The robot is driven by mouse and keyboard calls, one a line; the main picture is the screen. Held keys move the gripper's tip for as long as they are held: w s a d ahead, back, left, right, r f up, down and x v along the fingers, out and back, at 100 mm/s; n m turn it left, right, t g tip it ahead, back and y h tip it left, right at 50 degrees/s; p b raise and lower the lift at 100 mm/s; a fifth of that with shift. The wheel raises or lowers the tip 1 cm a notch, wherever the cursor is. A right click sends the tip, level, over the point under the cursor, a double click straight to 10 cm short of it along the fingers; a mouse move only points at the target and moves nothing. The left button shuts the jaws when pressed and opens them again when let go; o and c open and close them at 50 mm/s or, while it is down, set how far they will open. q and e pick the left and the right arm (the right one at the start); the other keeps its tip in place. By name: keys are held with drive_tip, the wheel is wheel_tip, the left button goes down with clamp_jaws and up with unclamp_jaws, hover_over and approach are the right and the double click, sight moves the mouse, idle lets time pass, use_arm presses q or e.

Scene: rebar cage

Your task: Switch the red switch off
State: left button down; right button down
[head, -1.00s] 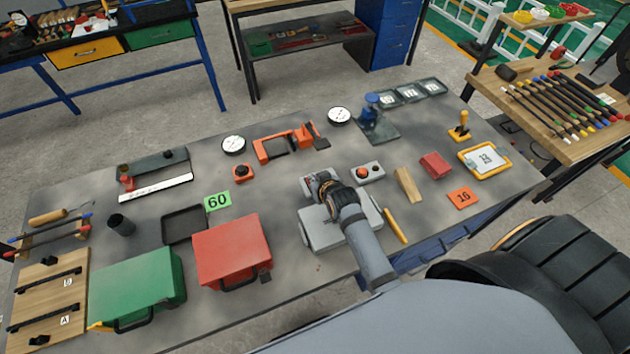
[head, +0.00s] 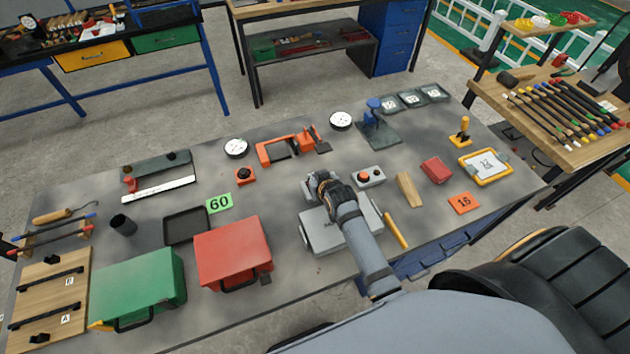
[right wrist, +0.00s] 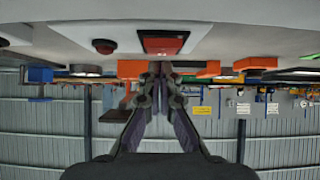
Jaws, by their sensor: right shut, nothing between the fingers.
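The red switch (right wrist: 165,43) is a red rectangle in a dark frame on a pale grey box at the top of the right wrist view. In the head view a corner of that grey box (head: 307,187) shows beside my right gripper, which hides most of it. My right gripper (head: 319,178) is shut and empty above the box. In the right wrist view its closed fingertips (right wrist: 160,68) point towards the switch and show just below it; I cannot tell whether they touch. The switch's position, on or off, is too small to tell. My left gripper is not in view.
A grey case (head: 322,238) lies under my right arm. A red case (head: 232,250) is to the left. An orange clamp (head: 285,147) lies behind.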

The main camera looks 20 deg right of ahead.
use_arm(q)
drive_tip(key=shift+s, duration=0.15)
use_arm(e)
drive_tip(key=shift+r, duration=0.1)
